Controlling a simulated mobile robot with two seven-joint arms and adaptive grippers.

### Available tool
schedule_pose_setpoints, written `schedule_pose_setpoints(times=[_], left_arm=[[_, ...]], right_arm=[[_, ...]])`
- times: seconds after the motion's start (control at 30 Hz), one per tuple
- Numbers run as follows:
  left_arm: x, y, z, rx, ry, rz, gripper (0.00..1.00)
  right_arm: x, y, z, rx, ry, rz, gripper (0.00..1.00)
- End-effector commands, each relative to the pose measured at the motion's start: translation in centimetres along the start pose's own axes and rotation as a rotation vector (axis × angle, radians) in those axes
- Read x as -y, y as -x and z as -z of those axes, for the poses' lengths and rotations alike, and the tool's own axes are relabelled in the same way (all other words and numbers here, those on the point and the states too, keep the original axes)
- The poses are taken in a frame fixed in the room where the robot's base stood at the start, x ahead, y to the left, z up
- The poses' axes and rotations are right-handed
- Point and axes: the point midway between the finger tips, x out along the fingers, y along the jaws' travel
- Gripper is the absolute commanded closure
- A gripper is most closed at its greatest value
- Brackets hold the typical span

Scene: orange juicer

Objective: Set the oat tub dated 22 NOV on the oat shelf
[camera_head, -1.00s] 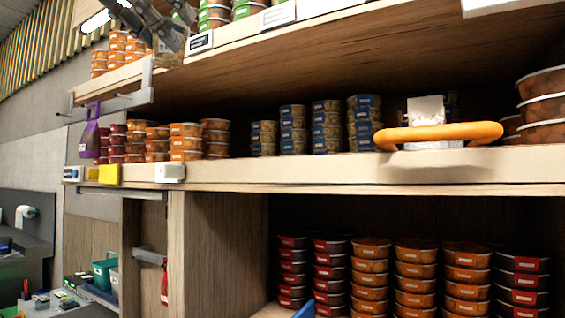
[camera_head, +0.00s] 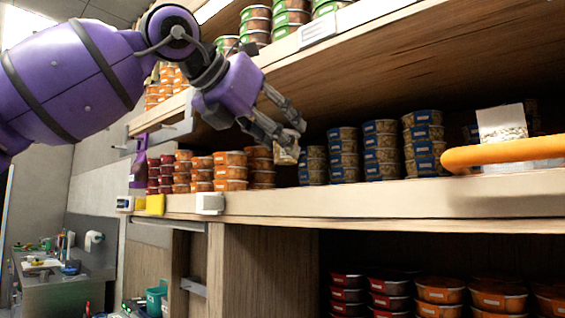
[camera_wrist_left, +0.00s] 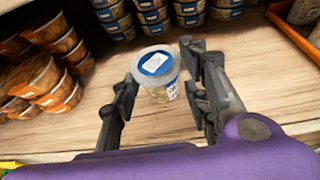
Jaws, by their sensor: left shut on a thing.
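My left gripper (camera_head: 285,135) is shut on a small clear tub (camera_head: 287,153) with pale contents. In the left wrist view the tub (camera_wrist_left: 157,68) has a blue lid label and sits upright between the two fingers (camera_wrist_left: 165,95); its date is too small to read. It is over the wooden shelf (camera_head: 370,194), in front of stacked blue-labelled tubs (camera_head: 342,155). These stacks (camera_wrist_left: 108,15) also show at the back in the wrist view. I cannot tell whether the held tub touches the shelf. My right gripper is out of view.
Orange-labelled tub stacks (camera_head: 230,172) stand left of the held tub, also close by in the wrist view (camera_wrist_left: 60,70). A thick orange bar (camera_head: 500,153) crosses the shelf front at right. Bare shelf lies around the tub. Another shelf hangs overhead.

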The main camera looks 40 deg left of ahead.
Motion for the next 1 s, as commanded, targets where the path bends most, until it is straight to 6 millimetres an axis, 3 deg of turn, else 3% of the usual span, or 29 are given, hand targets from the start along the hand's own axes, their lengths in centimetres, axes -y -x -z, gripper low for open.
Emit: schedule_pose_setpoints(times=[0.23, 0.43, 0.83, 0.87, 1.0], left_arm=[[0.0, -2.1, 1.1, -0.001, -0.001, 0.0, 0.93], [0.0, -2.9, 3.5, 0.002, -0.001, 0.002, 0.93], [0.0, -3.2, 4.1, 0.002, 0.0, 0.0, 0.93], [0.0, -3.2, 4.1, 0.001, 0.0, 0.0, 0.57], [0.0, -3.2, 4.1, 0.001, 0.0, -0.001, 0.39]], right_arm=[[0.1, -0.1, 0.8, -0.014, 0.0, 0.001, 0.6], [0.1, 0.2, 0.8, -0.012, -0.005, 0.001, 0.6], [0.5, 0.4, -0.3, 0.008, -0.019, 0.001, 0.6], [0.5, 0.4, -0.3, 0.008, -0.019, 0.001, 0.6], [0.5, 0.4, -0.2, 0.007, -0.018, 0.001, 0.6]])
